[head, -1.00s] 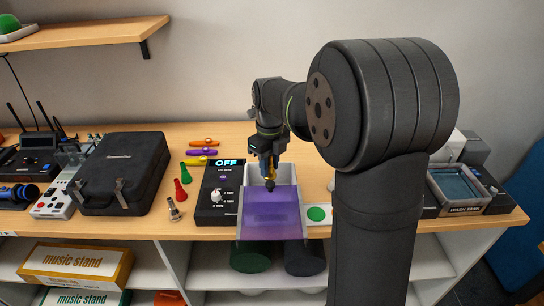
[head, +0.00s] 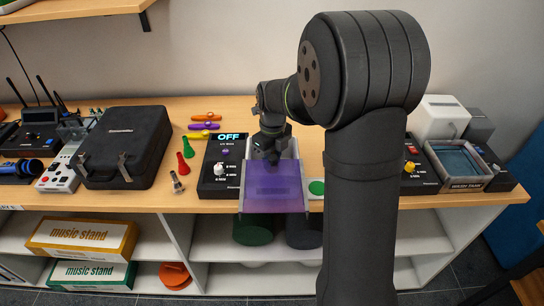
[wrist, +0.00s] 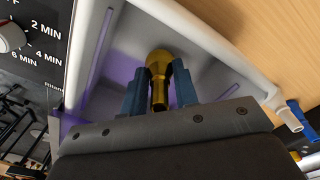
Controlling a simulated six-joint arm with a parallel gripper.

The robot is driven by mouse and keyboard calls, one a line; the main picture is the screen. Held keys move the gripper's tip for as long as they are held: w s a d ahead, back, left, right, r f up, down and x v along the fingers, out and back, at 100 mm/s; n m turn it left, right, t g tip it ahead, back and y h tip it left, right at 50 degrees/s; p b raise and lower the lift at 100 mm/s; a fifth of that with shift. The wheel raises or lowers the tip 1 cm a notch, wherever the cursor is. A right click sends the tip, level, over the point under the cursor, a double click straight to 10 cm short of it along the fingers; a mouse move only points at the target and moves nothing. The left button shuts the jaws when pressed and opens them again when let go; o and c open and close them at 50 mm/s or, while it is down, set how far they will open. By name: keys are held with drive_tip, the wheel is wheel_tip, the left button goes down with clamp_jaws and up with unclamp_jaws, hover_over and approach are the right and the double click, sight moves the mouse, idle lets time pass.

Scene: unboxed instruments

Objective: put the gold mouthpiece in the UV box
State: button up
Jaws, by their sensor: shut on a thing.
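The gold mouthpiece (wrist: 159,78) is between the two blue fingers of my gripper (wrist: 160,92) in the wrist view, and the gripper is shut on it. In that view it is inside the white walls of the UV box (wrist: 108,55); whether it touches the floor I cannot tell. In the head view, the UV box (head: 241,193) has a translucent purple cover (head: 274,188) over its front part. My gripper (head: 269,155) is at the uncovered back part of the box. The mouthpiece is hidden in the head view.
A black control panel (head: 208,183) reading OFF stands left of the box. A green round button (head: 316,188) is at its right. A black case (head: 122,145), red and green pieces and a small metallic piece (head: 177,182) lie further left. A tank (head: 461,160) stands far right.

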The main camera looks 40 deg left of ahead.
drive_tip(key=shift+f, duration=0.45)
drive_tip(key=o, duration=1.1)
drive_tip(key=shift+r, duration=0.1)
wheel_tip(320, 180, up, 17)
drive_tip(key=shift+w+r, duration=0.1)
drive_tip(key=shift+w, duration=0.05)
wheel_tip(320, 180, down, 17)
drive_tip(key=shift+f, duration=0.2)
drive_tip(key=shift+r, duration=0.1)
